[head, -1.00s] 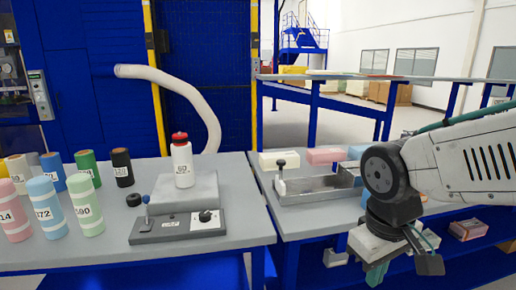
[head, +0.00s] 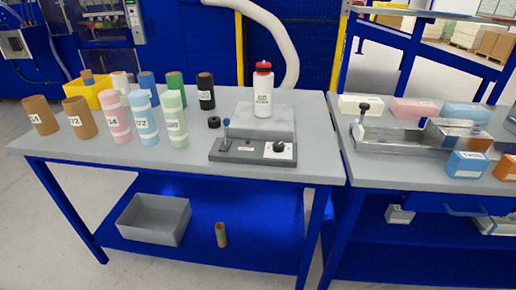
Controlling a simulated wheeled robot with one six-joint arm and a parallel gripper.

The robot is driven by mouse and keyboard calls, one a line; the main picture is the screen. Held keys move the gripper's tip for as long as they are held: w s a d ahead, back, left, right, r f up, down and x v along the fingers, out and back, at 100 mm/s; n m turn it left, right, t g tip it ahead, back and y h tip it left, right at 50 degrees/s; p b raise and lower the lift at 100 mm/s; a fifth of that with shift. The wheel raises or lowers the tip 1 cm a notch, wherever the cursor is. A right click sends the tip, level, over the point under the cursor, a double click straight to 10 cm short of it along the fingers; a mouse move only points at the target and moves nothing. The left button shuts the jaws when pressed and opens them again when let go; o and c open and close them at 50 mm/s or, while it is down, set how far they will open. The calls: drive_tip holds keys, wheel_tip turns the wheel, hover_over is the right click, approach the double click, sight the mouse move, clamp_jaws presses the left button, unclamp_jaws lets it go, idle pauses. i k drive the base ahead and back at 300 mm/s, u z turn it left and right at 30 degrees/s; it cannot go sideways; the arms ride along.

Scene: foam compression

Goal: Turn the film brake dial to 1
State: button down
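A dark grey control box (head: 242,152) sits near the front right edge of the left table. On its right side is a white plate with a black dial (head: 281,146); the dial's setting is too small to read. My gripper is out of view.
Several labelled film rolls, including a blue one (head: 144,118), stand left of the box. A small black ring (head: 214,122) lies close by. The right table holds a metal tray (head: 390,138) and coloured foam blocks. A grey bin (head: 154,220) is below.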

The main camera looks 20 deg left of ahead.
sight(278, 147)
drive_tip(key=u, duration=0.6)
drive_tip(key=i, duration=0.9)
drive_tip(key=z, duration=0.15)
